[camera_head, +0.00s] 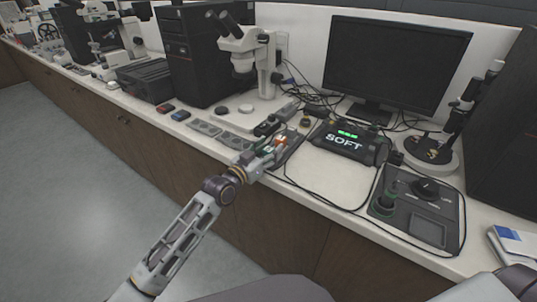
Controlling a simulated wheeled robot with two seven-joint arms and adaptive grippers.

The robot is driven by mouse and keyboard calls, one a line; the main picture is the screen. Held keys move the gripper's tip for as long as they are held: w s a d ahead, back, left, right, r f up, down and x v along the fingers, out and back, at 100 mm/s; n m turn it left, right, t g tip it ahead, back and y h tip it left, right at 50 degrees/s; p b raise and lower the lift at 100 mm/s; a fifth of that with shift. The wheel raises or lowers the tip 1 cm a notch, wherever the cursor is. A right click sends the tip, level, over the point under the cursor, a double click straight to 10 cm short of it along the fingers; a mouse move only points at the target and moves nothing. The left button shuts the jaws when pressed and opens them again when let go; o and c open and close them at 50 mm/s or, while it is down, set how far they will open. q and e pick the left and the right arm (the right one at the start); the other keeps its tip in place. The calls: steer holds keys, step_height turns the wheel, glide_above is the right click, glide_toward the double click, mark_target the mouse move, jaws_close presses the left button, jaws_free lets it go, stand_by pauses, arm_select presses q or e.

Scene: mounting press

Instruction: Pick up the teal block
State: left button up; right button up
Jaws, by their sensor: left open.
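My left arm comes in from the lower left, and my left gripper (272,147) is open over the front part of the bench. A small teal-green patch (267,150) shows between or just beside its fingers. It may be the teal block, but it is mostly hidden and too small to be sure. I cannot tell whether the fingers touch it. An orange-red bit (281,140) shows right by the fingertips. My right gripper is not in view.
A white microscope (247,55) stands behind the gripper. A black device reading SOFT (345,141) lies to the right, with loose cables around it. Flat grey plates (204,127) lie to the left. A black control box (418,208) sits further right.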

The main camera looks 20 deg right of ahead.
mark_target(269, 149)
arm_select(q)
steer(key=shift+c, duration=0.3)
jaws_close()
steer(key=shift+r, duration=0.1)
steer(key=shift+r, duration=0.7)
steer(key=shift+r+p, duration=0.95)
steer(key=shift+r, duration=3.3)
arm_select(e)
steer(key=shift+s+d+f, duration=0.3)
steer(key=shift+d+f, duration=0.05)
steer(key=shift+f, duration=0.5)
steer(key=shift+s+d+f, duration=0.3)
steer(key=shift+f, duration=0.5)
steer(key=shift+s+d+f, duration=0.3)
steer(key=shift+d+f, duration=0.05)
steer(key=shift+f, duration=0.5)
